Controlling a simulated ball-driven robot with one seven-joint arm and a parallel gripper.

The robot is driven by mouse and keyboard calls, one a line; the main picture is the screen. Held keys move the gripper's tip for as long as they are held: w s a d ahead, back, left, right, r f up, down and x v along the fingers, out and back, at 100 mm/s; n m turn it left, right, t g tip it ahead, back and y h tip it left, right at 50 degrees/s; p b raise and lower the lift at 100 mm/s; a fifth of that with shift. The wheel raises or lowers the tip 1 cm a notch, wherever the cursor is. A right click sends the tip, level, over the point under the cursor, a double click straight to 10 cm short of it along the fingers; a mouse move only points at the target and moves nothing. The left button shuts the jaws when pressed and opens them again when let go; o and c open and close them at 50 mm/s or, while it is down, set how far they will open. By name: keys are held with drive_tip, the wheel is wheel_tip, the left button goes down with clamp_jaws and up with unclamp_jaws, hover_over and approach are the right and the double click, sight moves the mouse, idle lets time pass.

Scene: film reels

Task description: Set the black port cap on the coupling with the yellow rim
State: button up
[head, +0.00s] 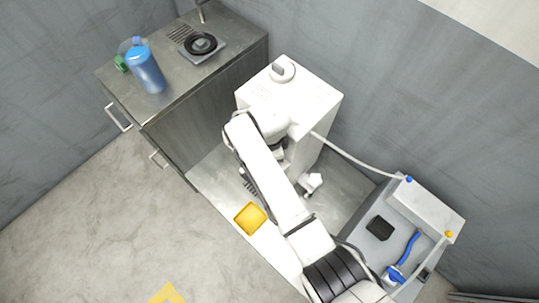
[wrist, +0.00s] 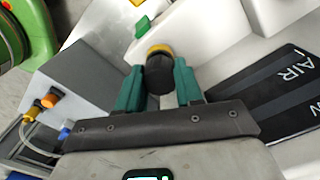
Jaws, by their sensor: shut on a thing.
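My gripper (wrist: 159,68) has two teal fingers and is shut on the black port cap (wrist: 160,78), which sits between the fingertips in the wrist view. A yellow rim (wrist: 159,48) shows directly beyond the cap, against a white surface. The cap hides most of what bears this rim. I cannot tell whether cap and rim touch. In the head view my arm reaches over beside the white cabinet, and its links hide the cap and most of the gripper.
In the wrist view, a grey box with orange connectors (wrist: 50,100) stands left, a black panel marked AIR (wrist: 285,75) right, and a green block (wrist: 142,27) beyond. In the head view, a counter (head: 185,85) holds a blue bottle (head: 147,70); a white hose (head: 355,160) runs right of the cabinet.

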drive_tip(key=shift+f+b, duration=0.4)
drive_tip(key=shift+f, duration=0.2)
drive_tip(key=o, duration=0.7)
wheel_tip(320, 180, up, 6)
drive_tip(key=p, duration=0.5)
drive_tip(key=shift+p, duration=0.35)
drive_tip(key=shift+r, duration=2.55)
